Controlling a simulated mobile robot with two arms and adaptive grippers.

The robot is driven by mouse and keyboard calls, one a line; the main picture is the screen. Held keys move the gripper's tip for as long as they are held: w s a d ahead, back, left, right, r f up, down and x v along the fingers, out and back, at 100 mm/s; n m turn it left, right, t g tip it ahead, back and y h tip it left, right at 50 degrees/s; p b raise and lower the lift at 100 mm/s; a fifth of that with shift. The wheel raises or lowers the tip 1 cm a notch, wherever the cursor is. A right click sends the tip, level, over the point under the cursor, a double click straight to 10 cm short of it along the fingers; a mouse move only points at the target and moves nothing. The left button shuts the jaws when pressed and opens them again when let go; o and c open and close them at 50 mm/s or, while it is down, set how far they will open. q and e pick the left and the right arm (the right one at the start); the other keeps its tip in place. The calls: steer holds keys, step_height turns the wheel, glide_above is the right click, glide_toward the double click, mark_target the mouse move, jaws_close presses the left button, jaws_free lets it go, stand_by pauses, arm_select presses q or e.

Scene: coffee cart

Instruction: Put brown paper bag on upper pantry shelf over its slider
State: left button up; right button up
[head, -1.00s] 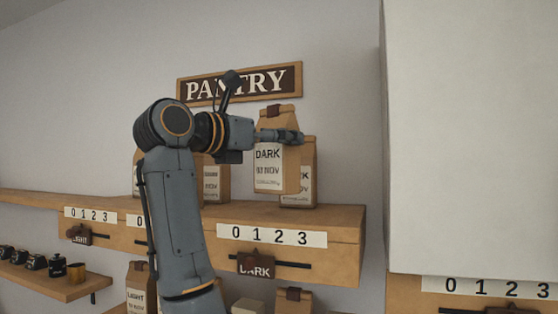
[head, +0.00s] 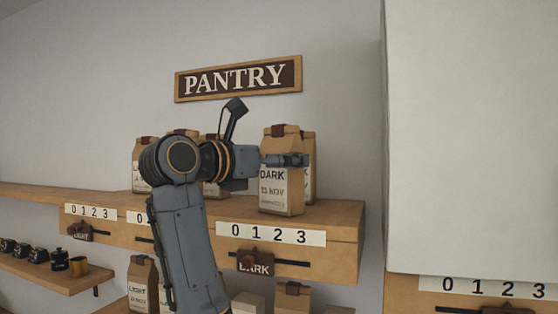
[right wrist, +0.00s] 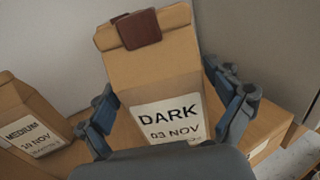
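The brown paper bag (head: 281,201), labelled DARK, is upright with its base at the upper pantry shelf (head: 340,211), in front of another bag. It fills the middle of the right wrist view (right wrist: 155,70), where its label reads DARK 03 NOV. My right gripper (head: 290,160) is around its sides; in the right wrist view the fingertips (right wrist: 159,78) appear to touch both edges. The slider (head: 255,262) with a DARK tag is on the shelf front below the bag, under a 0-to-3 scale (head: 270,234). My left gripper is not in view.
A MEDIUM bag (right wrist: 32,125) stands to the left in the right wrist view. Other bags (head: 143,167) stand farther left on the shelf, partly behind my arm. A large pale panel (head: 470,140) is at the right. More bags (head: 292,298) are below.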

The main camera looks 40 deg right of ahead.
stand_by(0.3)
steer(key=shift+r, duration=0.25)
steer(key=a+b, duration=0.1)
steer(key=a, duration=0.1)
steer(key=a+b, duration=0.1)
steer(key=shift+s+a+f+b, duration=0.15)
steer(key=shift+a+f+b, duration=0.15)
steer(key=shift+a+f, duration=0.1)
steer(key=a+b, duration=0.2)
steer(key=a, duration=0.6)
steer(key=shift+s+r+b, duration=0.3)
steer(key=shift+s+b, duration=0.1)
steer(key=shift+a, duration=0.1)
